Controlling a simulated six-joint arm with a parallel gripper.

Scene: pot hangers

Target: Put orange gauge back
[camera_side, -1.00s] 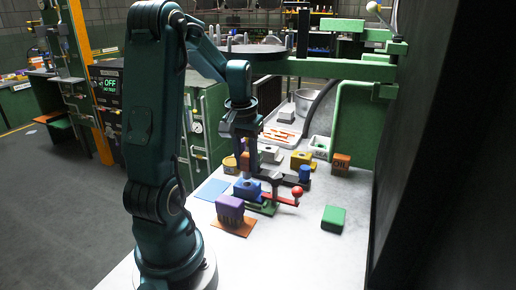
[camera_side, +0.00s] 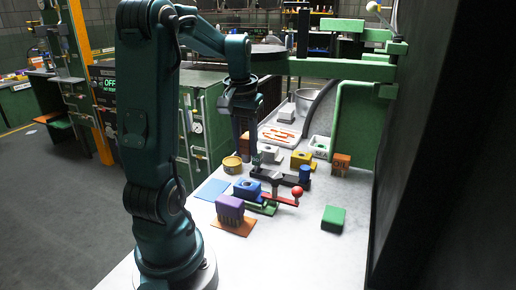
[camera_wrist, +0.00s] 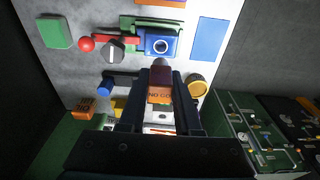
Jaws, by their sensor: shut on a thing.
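The orange gauge (camera_wrist: 160,95), with "NO GO" lettering, is between my gripper's fingers (camera_wrist: 161,88) in the wrist view. A dark reddish part and a grey tip extend beyond the fingers. In the side view my gripper (camera_side: 246,150) points down above the bench, behind the blue block; the fingers hide most of the gauge there. The blue block with a round hole (camera_side: 247,187) sits in the green fixture (camera_side: 263,208); it also shows in the wrist view (camera_wrist: 160,45). A white tray (camera_side: 270,142) with orange shapes lies farther back.
A purple block (camera_side: 230,210) stands on an orange mat at front left. A yellow tin (camera_side: 232,164), yellow block (camera_side: 301,159), blue knob (camera_side: 305,173) and red ball (camera_side: 297,191) surround the middle. A green block (camera_side: 333,218) is at right.

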